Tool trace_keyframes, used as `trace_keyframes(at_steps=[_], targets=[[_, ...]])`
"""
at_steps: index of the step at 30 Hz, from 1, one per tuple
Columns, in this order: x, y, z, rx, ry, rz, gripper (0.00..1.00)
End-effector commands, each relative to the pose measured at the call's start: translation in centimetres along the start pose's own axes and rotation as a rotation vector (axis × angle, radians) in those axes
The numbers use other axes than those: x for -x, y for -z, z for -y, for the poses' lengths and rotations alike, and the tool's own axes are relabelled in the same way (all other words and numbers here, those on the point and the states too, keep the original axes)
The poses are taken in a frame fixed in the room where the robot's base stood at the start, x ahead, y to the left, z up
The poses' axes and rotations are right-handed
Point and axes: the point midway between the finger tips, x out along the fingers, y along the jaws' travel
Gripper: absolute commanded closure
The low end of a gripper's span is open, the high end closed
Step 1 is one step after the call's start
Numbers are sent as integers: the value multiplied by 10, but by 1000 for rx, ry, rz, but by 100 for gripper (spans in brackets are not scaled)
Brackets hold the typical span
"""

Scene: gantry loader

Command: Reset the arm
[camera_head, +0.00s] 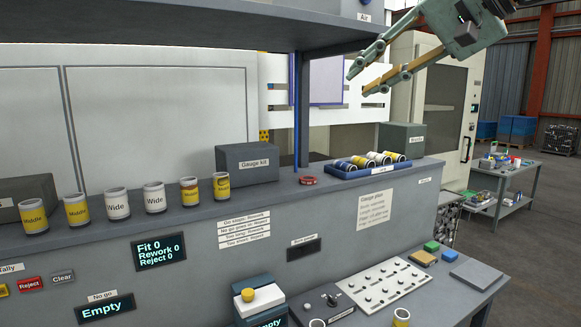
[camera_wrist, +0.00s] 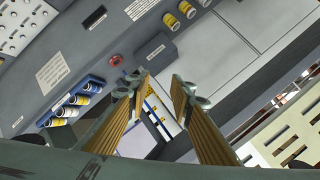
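My gripper (camera_head: 359,83) hangs at the upper right in the head view, in the air above the bench's back shelf. Its two fingers are apart with nothing between them. The fingers touch nothing that I can see.
A blue tray (camera_head: 341,175) of lying cylinders sits on the shelf (camera_head: 200,212) below my gripper. Several upright labelled cups and a Gauge kit box (camera_head: 247,165) stand to its left. An upper shelf (camera_head: 220,25) and a post (camera_head: 318,110) are left of my gripper.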

Motion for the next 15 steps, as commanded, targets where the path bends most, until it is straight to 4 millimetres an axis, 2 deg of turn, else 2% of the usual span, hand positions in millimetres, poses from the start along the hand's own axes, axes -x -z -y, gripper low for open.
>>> trace_keyframes(at_steps=[1,3,15], targets=[[-6,-21,-3,23,-22,39,79],[-12,-51,-12,59,-58,93,79],[4,-197,-69,77,-264,231,79]])
